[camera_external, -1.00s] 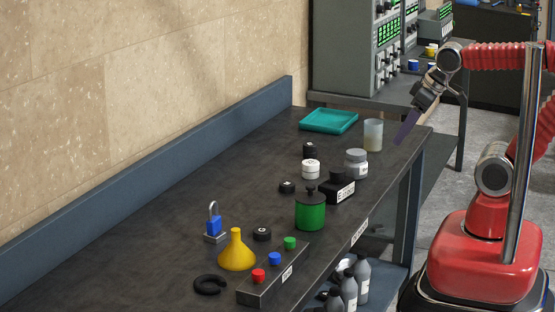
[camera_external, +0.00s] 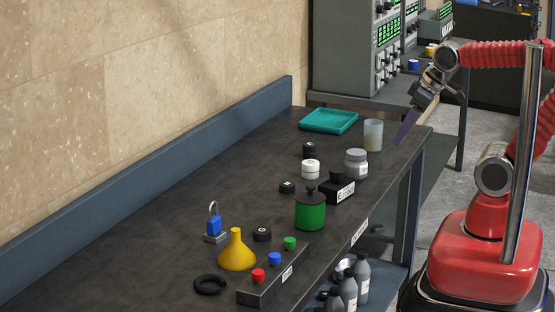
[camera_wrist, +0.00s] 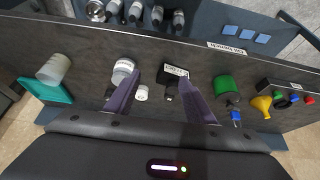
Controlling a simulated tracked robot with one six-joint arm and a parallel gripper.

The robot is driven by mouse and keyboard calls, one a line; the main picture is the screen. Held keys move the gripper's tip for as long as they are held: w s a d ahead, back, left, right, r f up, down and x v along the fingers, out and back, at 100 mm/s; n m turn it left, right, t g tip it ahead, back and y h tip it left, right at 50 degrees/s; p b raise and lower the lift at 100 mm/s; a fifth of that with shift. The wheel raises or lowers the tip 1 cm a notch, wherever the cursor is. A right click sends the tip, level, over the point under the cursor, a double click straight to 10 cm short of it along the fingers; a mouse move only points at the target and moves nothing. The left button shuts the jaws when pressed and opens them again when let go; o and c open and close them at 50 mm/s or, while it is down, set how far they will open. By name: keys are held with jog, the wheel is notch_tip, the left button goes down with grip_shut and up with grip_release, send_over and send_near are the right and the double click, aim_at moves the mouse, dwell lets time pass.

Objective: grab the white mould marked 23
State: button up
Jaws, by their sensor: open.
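The white mould (camera_external: 310,169) is a short round puck standing on the dark bench, between black moulds and a grey-lidded jar. It has dark marks on it, too small to read. In the wrist view the white mould (camera_wrist: 142,93) sits between the fingers, closer to the left one. My gripper (camera_external: 402,134) is at the bench's right end, above the edge and well apart from the mould. Its purple fingers are spread and empty in the wrist view (camera_wrist: 161,80).
Black moulds stand behind (camera_external: 309,150) and in front (camera_external: 287,187) of the white one. To its right are the grey jar (camera_external: 356,163) and a black labelled block (camera_external: 340,190). A green container (camera_external: 310,213), cloudy beaker (camera_external: 373,135) and teal tray (camera_external: 325,121) stand around.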

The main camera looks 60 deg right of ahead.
jog(key=w+d+f+n+y, duration=0.2)
jog(key=w+d+n, duration=0.1)
jog(key=w, duration=0.2)
jog(key=w+d+f+n+y, duration=0.2)
jog(key=w+n+y, duration=0.1)
jog(key=w, duration=0.3)
jog(key=w+d+f+n+g+y, duration=0.1)
jog(key=w+d+f+n+y, duration=0.1)
jog(key=w, duration=0.4)
jog(key=shift+d+f+n+y, duration=0.1)
jog(key=shift+d+n+y, duration=0.4)
jog(key=shift+d+y, duration=0.25)
jog(key=w+d+f+n+t+y, duration=0.1)
jog(key=w+d+f+t, duration=0.1)
jog(key=w+d, duration=0.2)
jog(key=d, duration=0.3)
jog(key=shift+w+n, duration=0.2)
jog(key=shift+n, duration=0.2)
jog(key=shift+f+y, duration=0.1)
jog(key=shift+y, duration=0.15)
jog(key=x, duration=0.8)
jog(key=shift+w+a, duration=0.1)
jog(key=shift+w, duration=0.15)
jog(key=shift+f, duration=0.1)
